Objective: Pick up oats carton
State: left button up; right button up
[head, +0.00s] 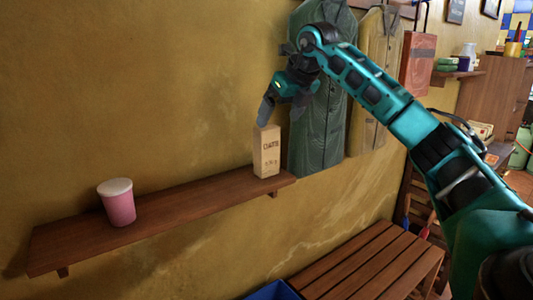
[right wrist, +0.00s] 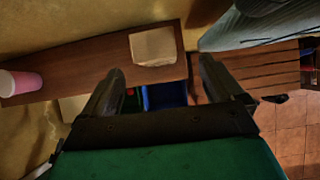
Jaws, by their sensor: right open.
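The oats carton (head: 267,153) is a tan upright box with "OATS" on its front. It stands near the right end of a wooden wall shelf (head: 180,211). In the right wrist view the carton's top (right wrist: 154,46) shows just beyond and between the finger directions. My right gripper (head: 279,112) is above the carton, fingers pointing down, close to its top. In the right wrist view its two fingers (right wrist: 162,82) are spread apart with nothing between them. My left gripper is not in view.
A pink cup (head: 118,202) with a pale lid stands on the left part of the shelf. A green coat (head: 320,95) and a yellow jacket (head: 375,75) hang right of the carton. A slatted wooden bench (head: 370,265) and blue bin (head: 272,291) are below.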

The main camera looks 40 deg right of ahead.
aim_at(266, 139)
jog(key=x, duration=0.3)
jog(key=shift+w+f, duration=0.2)
jog(key=shift+f, duration=0.15)
jog(key=shift+a+b+x, duration=0.15)
jog(key=shift+x, duration=1.2)
jog(key=shift+a+b+x, duration=0.15)
jog(key=shift+a+x, duration=0.05)
jog(key=shift+x, duration=1.15)
jog(key=shift+c, duration=0.2)
jog(key=c, duration=1)
